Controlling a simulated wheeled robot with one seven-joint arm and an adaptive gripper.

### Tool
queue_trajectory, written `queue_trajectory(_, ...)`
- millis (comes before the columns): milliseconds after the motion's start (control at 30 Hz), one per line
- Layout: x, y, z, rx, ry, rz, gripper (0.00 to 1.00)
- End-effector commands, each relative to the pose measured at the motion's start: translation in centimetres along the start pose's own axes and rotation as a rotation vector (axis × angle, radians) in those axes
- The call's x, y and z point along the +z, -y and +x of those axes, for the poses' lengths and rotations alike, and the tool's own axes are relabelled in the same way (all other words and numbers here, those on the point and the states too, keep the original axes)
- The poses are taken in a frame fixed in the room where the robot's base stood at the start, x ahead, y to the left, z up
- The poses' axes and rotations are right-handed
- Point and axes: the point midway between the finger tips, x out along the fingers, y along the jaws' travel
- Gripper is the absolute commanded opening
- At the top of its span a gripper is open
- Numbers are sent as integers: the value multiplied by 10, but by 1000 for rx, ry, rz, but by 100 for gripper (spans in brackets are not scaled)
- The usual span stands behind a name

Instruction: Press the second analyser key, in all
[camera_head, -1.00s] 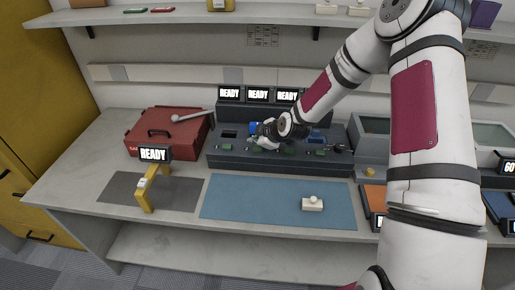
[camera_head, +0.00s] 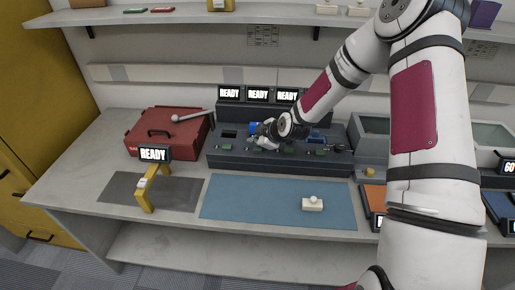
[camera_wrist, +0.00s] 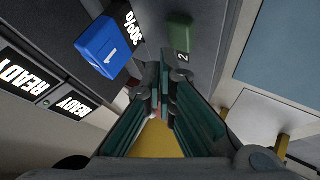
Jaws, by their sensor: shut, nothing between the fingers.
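The analyser (camera_head: 225,160) is a long dark grey console on the bench, with a row of small green keys along its front. In the wrist view a green key (camera_wrist: 180,28) stands by a label reading "2". My gripper (camera_wrist: 163,66) is shut and empty, its fingertips close to that label and key. I cannot tell whether they touch it. In the head view my gripper (camera_head: 265,142) is low over the console and partly hides the keys there. A blue radio (camera_wrist: 101,46) marked "1" sits in the console beside a "30%" display.
Three screens (camera_head: 258,95) reading READY stand behind the console. A red case (camera_head: 165,133) is to its left, grey bins (camera_head: 375,125) to its right. A yellow stand (camera_head: 147,190) and a blue mat (camera_head: 260,203) with a white button box (camera_head: 313,204) lie in front.

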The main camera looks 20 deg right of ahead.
Motion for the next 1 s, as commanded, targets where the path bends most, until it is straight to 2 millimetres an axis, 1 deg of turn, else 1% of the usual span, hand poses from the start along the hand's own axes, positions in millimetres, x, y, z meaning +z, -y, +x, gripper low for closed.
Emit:
queue_trajectory(200,3,4,5,-1,0,-1,0)
queue_trajectory(1000,6,6,8,-1,0,0,0)
